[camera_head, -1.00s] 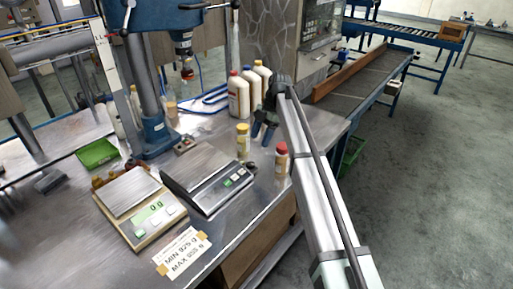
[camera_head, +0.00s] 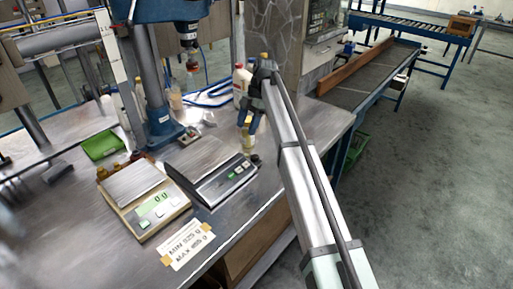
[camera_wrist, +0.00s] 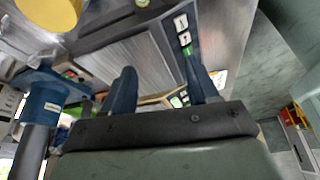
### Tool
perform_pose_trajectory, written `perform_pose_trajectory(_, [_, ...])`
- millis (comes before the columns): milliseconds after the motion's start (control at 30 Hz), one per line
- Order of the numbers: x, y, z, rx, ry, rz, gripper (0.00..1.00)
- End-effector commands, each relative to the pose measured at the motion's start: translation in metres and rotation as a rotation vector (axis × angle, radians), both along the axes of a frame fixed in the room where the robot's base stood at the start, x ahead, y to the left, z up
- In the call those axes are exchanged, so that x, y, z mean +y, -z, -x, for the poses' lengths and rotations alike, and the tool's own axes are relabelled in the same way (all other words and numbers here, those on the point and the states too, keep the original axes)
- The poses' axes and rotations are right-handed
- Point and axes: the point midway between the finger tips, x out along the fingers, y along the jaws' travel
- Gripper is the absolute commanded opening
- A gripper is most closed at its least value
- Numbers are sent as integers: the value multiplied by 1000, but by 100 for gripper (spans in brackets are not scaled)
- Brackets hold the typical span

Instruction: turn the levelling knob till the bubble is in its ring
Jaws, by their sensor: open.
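The dark scale (camera_head: 204,165) stands on the steel table, its pan and lit buttons to the left of my arm. A small dark round part (camera_head: 255,159) at its right corner may be the levelling knob. In the wrist view the scale (camera_wrist: 128,62) lies beyond my fingers. A small pale disc (camera_wrist: 142,3) at its far edge may be the bubble level; the bubble's place is too small to tell. My gripper (camera_head: 248,122) is open, above and behind the scale, near the yellow-capped bottle. Its two blue fingers (camera_wrist: 163,88) are apart with nothing between them.
A lighter scale (camera_head: 140,187) with a green display stands at the left. A yellow cap (camera_wrist: 48,12) is close at the upper left in the wrist view. A drill-press-like column (camera_head: 153,85) and white bottles (camera_head: 240,80) stand behind.

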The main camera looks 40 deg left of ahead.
Motion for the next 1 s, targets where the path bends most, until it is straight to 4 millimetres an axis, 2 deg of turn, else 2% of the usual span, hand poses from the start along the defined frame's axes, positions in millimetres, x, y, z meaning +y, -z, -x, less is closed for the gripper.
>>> perform_pose_trajectory(33, [9, -1, 20, -1, -24, -1, 59])
perform_pose_trajectory(200, [25, -1, 71, -16, -81, 5, 59])
perform_pose_trajectory(400, [27, 5, 117, -108, -124, 48, 59])
perform_pose_trajectory(500, [23, 10, 128, -196, -125, 77, 59])
perform_pose_trajectory(667, [9, 15, 123, -358, -92, 123, 59])
perform_pose_trajectory(833, [-12, 14, 92, -549, -24, 167, 59])
perform_pose_trajectory(1000, [-19, 7, 63, -709, 33, 188, 59])
